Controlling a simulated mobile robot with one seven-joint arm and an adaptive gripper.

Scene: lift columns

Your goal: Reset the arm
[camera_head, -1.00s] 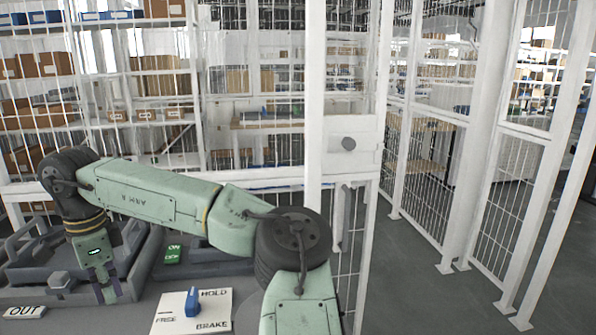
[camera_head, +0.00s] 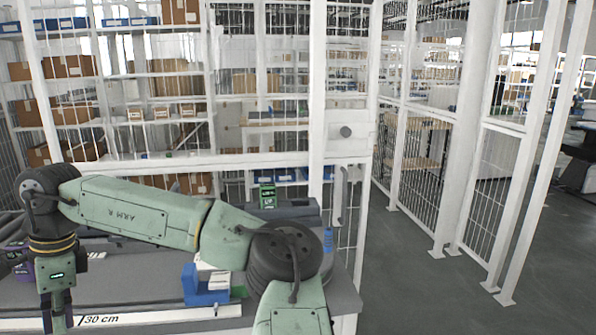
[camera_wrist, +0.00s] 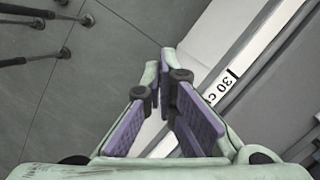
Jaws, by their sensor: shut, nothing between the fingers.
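My green arm reaches across the lower half of the head view, with its elbow at lower right and its wrist bent down at the left edge.
A white 30 cm strip (camera_head: 150,319) lies along the bench front. A blue block (camera_head: 203,290) and a green box (camera_head: 267,196) sit farther right and back. White mesh fencing (camera_head: 315,110) stands behind. Open floor (camera_head: 415,285) lies to the right.

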